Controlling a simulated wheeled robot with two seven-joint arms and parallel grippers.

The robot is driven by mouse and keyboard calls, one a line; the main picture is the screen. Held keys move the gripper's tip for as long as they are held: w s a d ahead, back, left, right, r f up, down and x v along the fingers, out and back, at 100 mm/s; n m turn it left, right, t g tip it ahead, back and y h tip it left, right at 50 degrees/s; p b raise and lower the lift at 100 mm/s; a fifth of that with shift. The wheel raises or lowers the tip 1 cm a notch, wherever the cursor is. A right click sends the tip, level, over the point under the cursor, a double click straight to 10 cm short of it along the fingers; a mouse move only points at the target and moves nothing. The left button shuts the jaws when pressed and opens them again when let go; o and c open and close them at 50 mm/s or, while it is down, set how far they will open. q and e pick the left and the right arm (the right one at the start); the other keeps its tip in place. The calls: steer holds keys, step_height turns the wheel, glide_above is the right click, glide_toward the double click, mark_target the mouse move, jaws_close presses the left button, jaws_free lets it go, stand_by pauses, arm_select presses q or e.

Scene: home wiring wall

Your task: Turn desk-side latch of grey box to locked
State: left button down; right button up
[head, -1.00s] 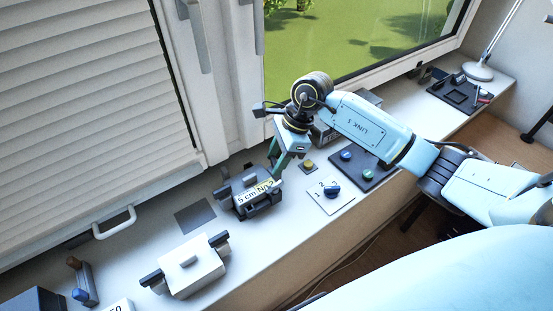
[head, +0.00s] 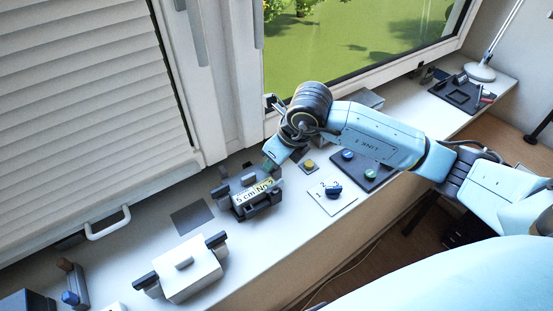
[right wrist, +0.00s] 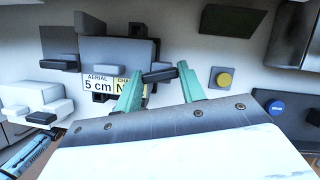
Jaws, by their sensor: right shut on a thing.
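The grey box (head: 243,183) sits on the sill with a white-and-yellow label (head: 252,193) reading "5 cm" and dark fittings around it. It also shows in the right wrist view (right wrist: 112,50). Its right-hand latch, a short dark bar (right wrist: 160,75), lies between the green fingertips of my right gripper (right wrist: 162,84), which is shut on it. In the head view my right gripper (head: 270,163) reaches down at the box's right end and hides that latch. The left-hand latch (right wrist: 58,64) sticks out from the box's other end. My left gripper is not in view.
A white box (head: 190,271) with dark handles stands to the left on the sill. To the right are a yellow button (head: 308,165), a white plate with a blue knob (head: 333,189), and a dark panel (head: 373,175) with knobs. The window frame rises behind.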

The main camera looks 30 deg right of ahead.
steer(key=shift+a+m+h+b, duration=0.1)
steer(key=shift+m+h+b, duration=0.45)
steer(key=shift+m, duration=1.05)
steer(key=o, duration=1)
steer(key=v, duration=1.3)
steer(key=shift+s+a+r, duration=0.15)
steer(key=shift+s+a, duration=0.05)
steer(key=shift+s, duration=0.05)
